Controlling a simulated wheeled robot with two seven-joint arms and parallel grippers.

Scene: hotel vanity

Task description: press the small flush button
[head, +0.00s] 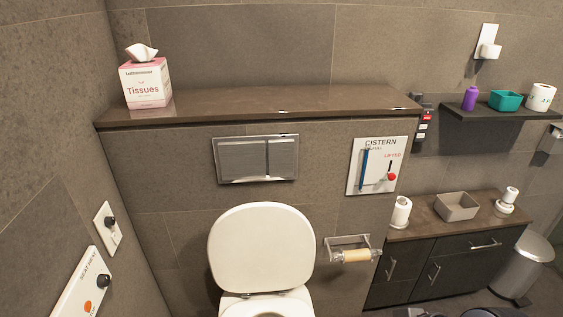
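A silver flush plate (219,178) is set in the tiled wall above the toilet. A thin vertical line divides it into a wide left button (241,160) and a narrower small flush button (282,157) on the right. Nothing covers either button, and I cannot tell whether either is pushed in. Neither of my grippers shows in the head view.
The toilet's white lid (262,248) stands raised below the plate. A brown ledge (270,102) juts out above it, with a tissue box (146,84) at left. A cistern panel (377,165) and paper holder (350,250) are right. The wall immediately around the plate is clear.

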